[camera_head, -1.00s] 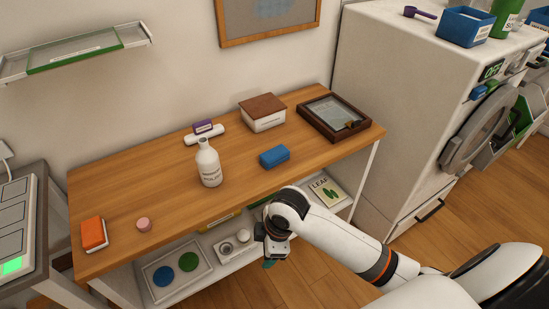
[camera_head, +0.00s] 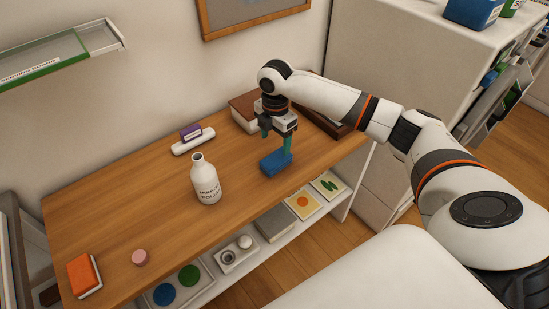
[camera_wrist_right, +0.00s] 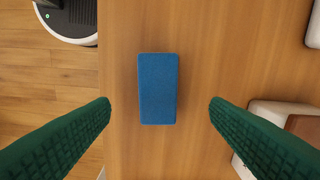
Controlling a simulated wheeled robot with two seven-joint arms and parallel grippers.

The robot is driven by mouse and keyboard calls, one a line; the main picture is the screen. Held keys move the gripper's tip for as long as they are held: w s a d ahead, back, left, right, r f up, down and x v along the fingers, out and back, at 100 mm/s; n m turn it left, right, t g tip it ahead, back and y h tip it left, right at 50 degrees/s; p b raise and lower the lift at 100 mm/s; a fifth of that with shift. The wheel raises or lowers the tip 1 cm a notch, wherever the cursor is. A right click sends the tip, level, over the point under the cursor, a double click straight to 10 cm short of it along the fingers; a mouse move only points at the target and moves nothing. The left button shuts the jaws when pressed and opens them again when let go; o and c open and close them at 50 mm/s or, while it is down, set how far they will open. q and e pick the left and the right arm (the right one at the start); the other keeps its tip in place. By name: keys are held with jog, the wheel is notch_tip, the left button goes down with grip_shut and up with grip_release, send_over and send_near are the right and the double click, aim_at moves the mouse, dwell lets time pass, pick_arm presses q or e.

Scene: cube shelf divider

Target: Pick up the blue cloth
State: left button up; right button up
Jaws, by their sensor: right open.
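The blue cloth (camera_head: 275,163) is a folded blue block lying on the wooden table, right of the white bottle. In the right wrist view the cloth (camera_wrist_right: 158,89) lies between and beyond the two green fingertips, with bare wood on both sides. My right gripper (camera_head: 277,141) is open above the cloth, fingers pointing down, and it holds nothing. It also shows in the right wrist view (camera_wrist_right: 159,103). My left gripper is not in view.
A white bottle (camera_head: 205,180) stands left of the cloth. A brown-lidded box (camera_head: 243,112) is behind my right gripper, and a dark frame (camera_head: 318,122) lies partly hidden behind my arm. An orange book (camera_head: 84,275) and pink puck (camera_head: 140,257) lie on the left.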

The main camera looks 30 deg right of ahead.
aim_at(274, 159)
notch_tip(274, 159, down, 3)
jog(key=shift+w+r, duration=0.1)
jog(key=shift+r, duration=0.1)
jog(key=shift+w+f, duration=0.1)
jog(key=shift+f, duration=0.2)
jog(key=f, duration=0.2)
jog(key=f+p, duration=0.1)
jog(key=f, duration=0.1)
jog(key=shift+s+a, duration=0.3)
jog(key=shift+s, duration=0.1)
jog(key=shift+f, duration=0.6)
jog(key=c, duration=1.1)
jog(key=shift+o, duration=0.2)
notch_tip(274, 159, up, 10)
jog(key=shift+b, duration=0.3)
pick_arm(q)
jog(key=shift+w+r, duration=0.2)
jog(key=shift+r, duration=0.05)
